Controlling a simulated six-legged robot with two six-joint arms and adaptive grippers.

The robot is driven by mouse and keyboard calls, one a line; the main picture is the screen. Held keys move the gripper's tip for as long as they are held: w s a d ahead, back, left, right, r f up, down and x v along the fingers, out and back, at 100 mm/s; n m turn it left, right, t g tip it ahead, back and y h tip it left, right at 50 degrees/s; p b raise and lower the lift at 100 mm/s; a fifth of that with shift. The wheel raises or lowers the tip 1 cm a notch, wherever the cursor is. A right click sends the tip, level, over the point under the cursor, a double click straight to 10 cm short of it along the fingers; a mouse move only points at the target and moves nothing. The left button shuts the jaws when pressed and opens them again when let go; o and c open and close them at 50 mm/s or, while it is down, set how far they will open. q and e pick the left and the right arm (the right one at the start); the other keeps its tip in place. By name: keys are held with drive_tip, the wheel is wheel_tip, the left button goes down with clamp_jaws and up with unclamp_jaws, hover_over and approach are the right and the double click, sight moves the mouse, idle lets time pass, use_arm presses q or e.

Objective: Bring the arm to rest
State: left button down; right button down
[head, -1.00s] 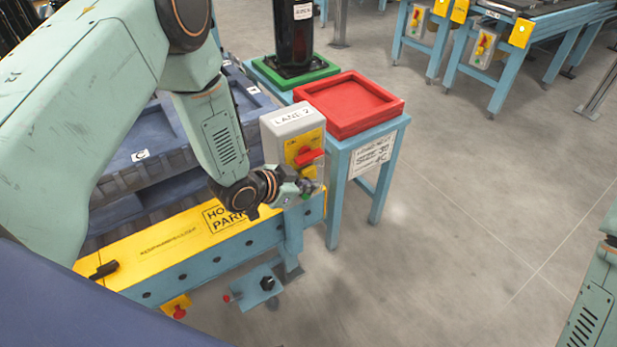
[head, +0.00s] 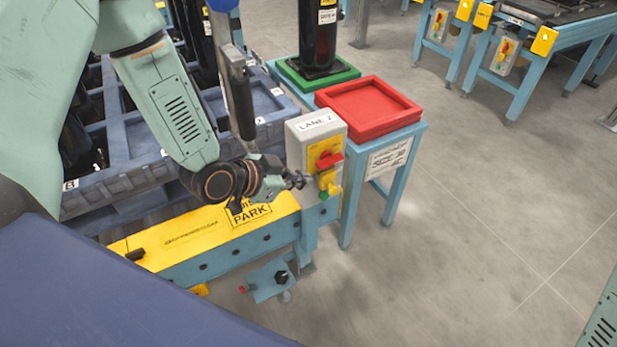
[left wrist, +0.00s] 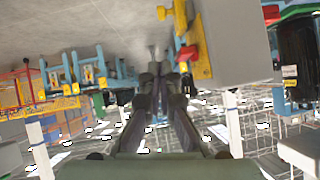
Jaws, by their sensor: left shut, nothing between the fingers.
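My left arm comes in from the left in the head view. Its gripper (head: 298,181) is shut and empty, just left of the front of the grey LANE 2 switch box (head: 312,138). I cannot tell whether the fingertips touch the box. The box carries a yellow plate with a red handle (head: 329,160). In the left wrist view the gripper's fingers (left wrist: 155,68) come together with nothing between them, and the grey box (left wrist: 238,40) is to their right. Below the wrist is the yellow PARK beam (head: 190,237). My right gripper is out of view.
A red tray (head: 368,108) on a blue stand and a black cylinder (head: 317,35) on a green base stand behind the box. A blue pallet (head: 250,125) lies behind the arm. A small blue pedestal (head: 270,280) sits before the beam.

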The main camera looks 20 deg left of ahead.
use_arm(q)
drive_tip(key=shift+w, duration=0.1)
idle(0.3)
drive_tip(key=shift+s+a, duration=0.1)
drive_tip(key=shift+s, duration=0.15)
drive_tip(key=s+f+n+g+y+b, duration=0.1)
drive_tip(key=s+f+n+g+b, duration=0.1)
drive_tip(key=s+f, duration=0.4)
drive_tip(key=s+f+n+g+y+b, duration=0.2)
drive_tip(key=s+f, duration=0.5)
drive_tip(key=s, duration=0.7)
drive_tip(key=s+a+f+n+g+y+b, duration=0.1)
drive_tip(key=s+f+n+g+y+b, duration=0.1)
drive_tip(key=s+f, duration=0.5)
drive_tip(key=s+n+g+b, duration=0.1)
drive_tip(key=s+n+g, duration=0.1)
drive_tip(key=s+g, duration=0.1)
drive_tip(key=shift+f+n+g, duration=0.15)
drive_tip(key=shift+n+g, duration=0.15)
drive_tip(key=shift+a, duration=0.1)
